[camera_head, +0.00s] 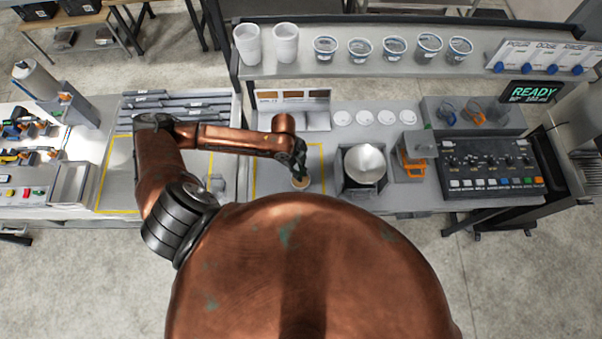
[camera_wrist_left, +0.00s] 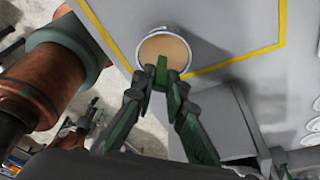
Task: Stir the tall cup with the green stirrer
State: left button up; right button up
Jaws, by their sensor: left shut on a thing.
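The cup (camera_head: 300,184) stands inside a yellow-outlined area of the counter, with a tan surface showing inside its rim. In the left wrist view the cup (camera_wrist_left: 165,46) is seen from above, with a pale rim. My left gripper (camera_head: 299,168) is directly over the cup's far side. In the wrist view my left gripper (camera_wrist_left: 161,82) is shut on the green stirrer (camera_wrist_left: 161,72), whose visible part is at the cup's near rim. How deep the stirrer reaches inside is hidden. My right gripper is not in view.
A metal bowl (camera_head: 364,164) on a dark stand is right of the cup, with an orange-and-grey device (camera_head: 413,160) beyond it. A shelf (camera_head: 400,66) with several cups runs behind. A button panel (camera_head: 490,165) is at the right. Another yellow-outlined area (camera_head: 118,180) lies left.

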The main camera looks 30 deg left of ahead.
pick_arm(q)
jog(key=shift+d, duration=0.1)
jog(key=o, duration=0.8)
jog(key=shift+o, duration=0.2)
jog(key=v, duration=1.2)
